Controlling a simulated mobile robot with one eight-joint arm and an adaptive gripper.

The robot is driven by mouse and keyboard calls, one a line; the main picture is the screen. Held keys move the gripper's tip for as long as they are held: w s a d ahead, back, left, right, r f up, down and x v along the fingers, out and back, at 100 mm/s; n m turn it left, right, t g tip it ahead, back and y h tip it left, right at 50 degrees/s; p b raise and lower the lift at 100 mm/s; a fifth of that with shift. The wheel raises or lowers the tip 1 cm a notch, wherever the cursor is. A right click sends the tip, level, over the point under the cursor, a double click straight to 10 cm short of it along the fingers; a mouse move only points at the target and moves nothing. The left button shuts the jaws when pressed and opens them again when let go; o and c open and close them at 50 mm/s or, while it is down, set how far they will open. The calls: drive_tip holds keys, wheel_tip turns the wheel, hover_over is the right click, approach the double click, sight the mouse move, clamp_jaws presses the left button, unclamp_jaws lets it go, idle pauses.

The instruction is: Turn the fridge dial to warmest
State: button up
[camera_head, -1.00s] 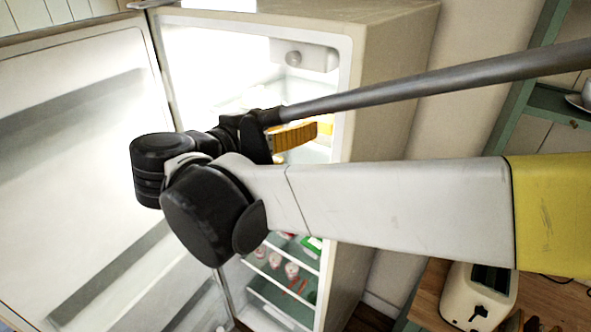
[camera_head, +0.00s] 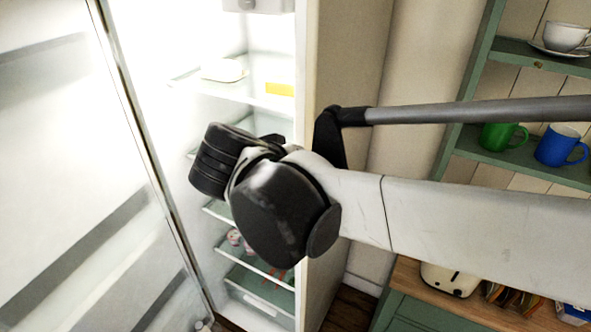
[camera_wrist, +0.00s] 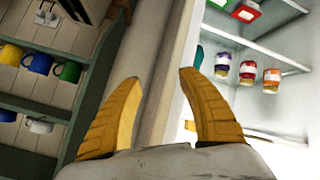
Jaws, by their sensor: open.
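The fridge (camera_head: 345,60) stands open and lit, its door (camera_head: 60,150) swung to the left. The dial (camera_head: 247,4) is on a grey box (camera_head: 275,5) at the top of the fridge interior, cut by the upper picture edge; its setting cannot be read. The dial does not show in the wrist view. My gripper (camera_wrist: 158,82) is open, with two yellow fingers apart and nothing between them. Its fingers are hidden in the head view, where my black wrist joints are in front of the fridge opening, below the dial.
Inside the fridge, a white dish (camera_head: 224,71) and a yellow block (camera_head: 280,89) sit on a shelf. The wrist view shows several jars (camera_wrist: 247,72). The fridge's side wall edge is close to my arm. Green shelves (camera_head: 500,150) with mugs and a toaster (camera_head: 450,279) are at right.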

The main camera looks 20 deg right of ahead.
drive_tip(key=shift+s+d+f, duration=0.15)
drive_tip(key=shift+s+f, duration=0.15)
drive_tip(key=shift+f, duration=0.4)
